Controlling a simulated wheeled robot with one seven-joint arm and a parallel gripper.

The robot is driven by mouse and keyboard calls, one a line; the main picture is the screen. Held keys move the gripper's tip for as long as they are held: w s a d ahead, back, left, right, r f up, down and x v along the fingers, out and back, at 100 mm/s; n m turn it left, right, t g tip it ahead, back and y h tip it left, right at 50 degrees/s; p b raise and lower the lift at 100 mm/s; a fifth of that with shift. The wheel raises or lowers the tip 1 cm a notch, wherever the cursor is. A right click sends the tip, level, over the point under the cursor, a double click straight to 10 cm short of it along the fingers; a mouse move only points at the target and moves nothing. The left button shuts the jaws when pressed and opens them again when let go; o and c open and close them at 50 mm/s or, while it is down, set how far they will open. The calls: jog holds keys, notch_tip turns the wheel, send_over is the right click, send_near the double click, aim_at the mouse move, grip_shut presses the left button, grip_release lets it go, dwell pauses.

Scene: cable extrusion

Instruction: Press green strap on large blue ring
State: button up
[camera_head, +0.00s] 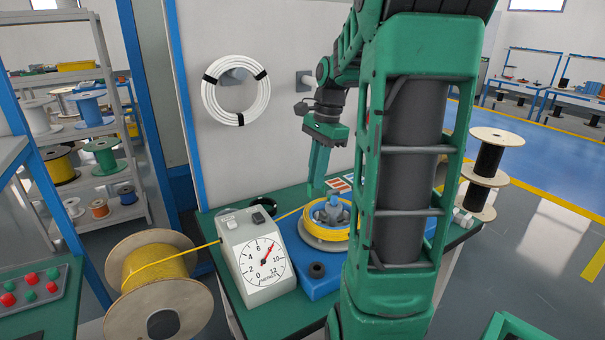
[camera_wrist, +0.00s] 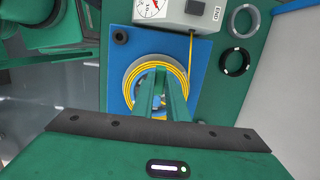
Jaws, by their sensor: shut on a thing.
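No green strap and no large blue ring can be made out in either view. My gripper (camera_head: 312,190) points down at the left edge of the yellow cable coil (camera_head: 321,224). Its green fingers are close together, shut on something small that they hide. In the wrist view, the fingertips (camera_wrist: 161,74) overlap the coil (camera_wrist: 130,83); whether they touch it is unclear. The coil lies around a grey hub on a round holder, on a blue base (camera_head: 315,286). A yellow cable (camera_wrist: 191,48) runs to it from the dial box (camera_head: 259,259).
A white coil with black bands (camera_head: 236,91) hangs on the wall. A black ring (camera_wrist: 234,62) and a grey ring (camera_wrist: 243,20) lie on the green table. A yellow cable spool (camera_head: 160,283) stands left. My arm hides the table's right part in the head view.

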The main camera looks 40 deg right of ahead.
jog(key=shift+a, duration=0.55)
send_over(310, 219)
jog(key=shift+s+f, duration=0.1)
jog(key=shift+f, duration=3.9)
jog(key=shift+f, duration=0.1)
jog(key=shift+f, duration=1.3)
jog(key=shift+f, duration=0.6)
jog(key=o, duration=0.9)
